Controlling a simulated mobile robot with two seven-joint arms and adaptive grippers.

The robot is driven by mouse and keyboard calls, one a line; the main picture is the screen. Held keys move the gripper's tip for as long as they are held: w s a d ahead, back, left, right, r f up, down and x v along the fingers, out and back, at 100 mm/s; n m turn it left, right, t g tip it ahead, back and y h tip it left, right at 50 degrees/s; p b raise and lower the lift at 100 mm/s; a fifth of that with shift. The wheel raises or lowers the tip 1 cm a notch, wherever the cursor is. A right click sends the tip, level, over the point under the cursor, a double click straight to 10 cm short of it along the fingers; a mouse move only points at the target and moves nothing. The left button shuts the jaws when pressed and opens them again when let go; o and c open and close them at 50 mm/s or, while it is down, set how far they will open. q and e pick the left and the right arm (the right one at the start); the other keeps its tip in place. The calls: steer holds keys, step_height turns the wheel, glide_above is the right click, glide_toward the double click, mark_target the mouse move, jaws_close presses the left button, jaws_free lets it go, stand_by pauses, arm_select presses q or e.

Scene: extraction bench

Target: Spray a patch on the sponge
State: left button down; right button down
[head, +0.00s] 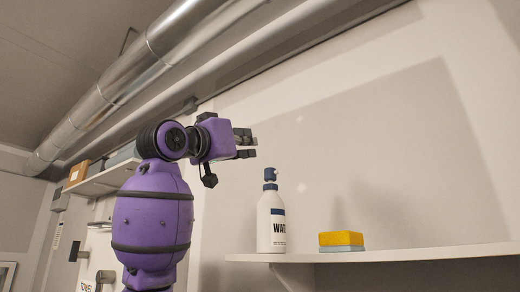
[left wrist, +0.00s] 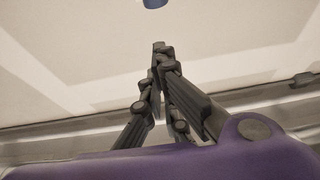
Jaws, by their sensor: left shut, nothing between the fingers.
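A white spray bottle (head: 270,220) with a blue label band, dark lettering and a blue spray head stands upright at the left end of a white shelf. A sponge (head: 341,240), yellow on top and light blue below, lies on the same shelf to the right of the bottle, apart from it. My left gripper (head: 249,144) is up and to the left of the bottle, apart from it, shut and empty. It also shows shut in the left wrist view (left wrist: 159,48). A small blue part at that view's top edge is cut off. My right gripper is not in view.
The white shelf (head: 420,254) is bare to the right of the sponge. A metal duct (head: 130,75) runs under the ceiling at upper left. Another shelf (head: 100,181) with boxes is on the left, behind my arm. The wall above the bottle and sponge is clear.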

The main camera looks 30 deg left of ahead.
arm_select(q)
steer(key=v, duration=0.3)
steer(key=shift+s+f, duration=0.1)
steer(key=shift+s, duration=0.25)
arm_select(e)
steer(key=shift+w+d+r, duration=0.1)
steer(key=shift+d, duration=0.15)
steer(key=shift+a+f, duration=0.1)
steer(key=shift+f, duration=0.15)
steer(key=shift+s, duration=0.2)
